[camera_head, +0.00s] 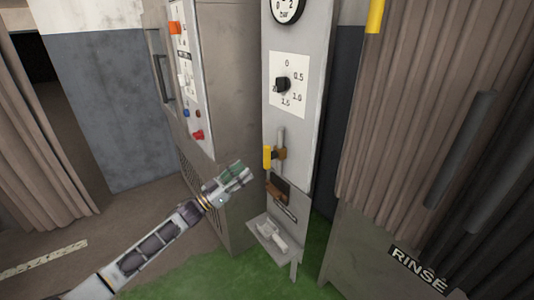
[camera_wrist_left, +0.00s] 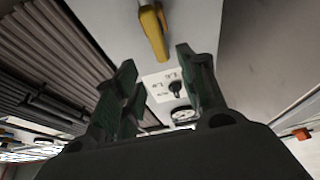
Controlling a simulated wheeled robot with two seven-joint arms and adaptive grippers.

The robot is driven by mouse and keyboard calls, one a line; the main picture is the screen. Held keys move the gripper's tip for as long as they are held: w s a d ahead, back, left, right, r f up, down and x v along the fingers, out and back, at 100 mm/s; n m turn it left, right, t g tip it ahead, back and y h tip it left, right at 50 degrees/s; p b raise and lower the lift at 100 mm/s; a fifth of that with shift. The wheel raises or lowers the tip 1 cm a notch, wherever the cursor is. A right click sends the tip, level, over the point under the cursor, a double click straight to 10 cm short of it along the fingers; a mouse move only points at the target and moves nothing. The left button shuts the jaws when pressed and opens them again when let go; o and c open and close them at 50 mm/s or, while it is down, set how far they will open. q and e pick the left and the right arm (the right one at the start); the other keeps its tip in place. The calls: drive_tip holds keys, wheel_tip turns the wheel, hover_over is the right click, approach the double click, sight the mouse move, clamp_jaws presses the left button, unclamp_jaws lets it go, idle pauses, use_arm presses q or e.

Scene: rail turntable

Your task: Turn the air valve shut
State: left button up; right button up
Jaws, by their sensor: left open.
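The air valve has a yellow lever handle (camera_head: 267,157) and a brass-coloured body (camera_head: 279,154) on a grey pipe, low on the white panel. The handle stands upright in the head view. My left gripper (camera_head: 247,174) is open and empty, just left of and slightly below the handle, apparently apart from it. In the left wrist view, the yellow handle (camera_wrist_left: 153,32) shows at the top, beyond and between the open dark green fingers (camera_wrist_left: 156,62). My right gripper is not in view.
The white panel (camera_head: 302,100) carries a dial knob (camera_head: 282,84) and a gauge (camera_head: 287,8) above the valve. A small tray (camera_head: 268,238) juts out below. A cabinet with buttons (camera_head: 197,134) stands left; brown curtains (camera_head: 410,110) and a RINSE cabinet (camera_head: 375,240) stand right.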

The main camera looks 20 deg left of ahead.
sight(264, 154)
use_arm(q)
drive_tip(key=shift+b+x, duration=0.8)
drive_tip(key=shift+x, duration=3.95)
drive_tip(key=shift+w+d+r, duration=0.2)
drive_tip(key=shift+w+d, duration=0.15)
drive_tip(key=shift+w, duration=0.1)
drive_tip(key=shift+w+d+r, duration=0.15)
drive_tip(key=shift+w+d, duration=0.15)
drive_tip(key=shift+w, duration=0.05)
drive_tip(key=shift+w+d+r, duration=0.1)
drive_tip(key=shift+w+r, duration=0.05)
drive_tip(key=shift+w, duration=0.05)
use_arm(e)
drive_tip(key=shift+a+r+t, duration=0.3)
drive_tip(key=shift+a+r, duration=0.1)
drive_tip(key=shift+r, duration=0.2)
use_arm(q)
drive_tip(key=shift+c, duration=0.3)
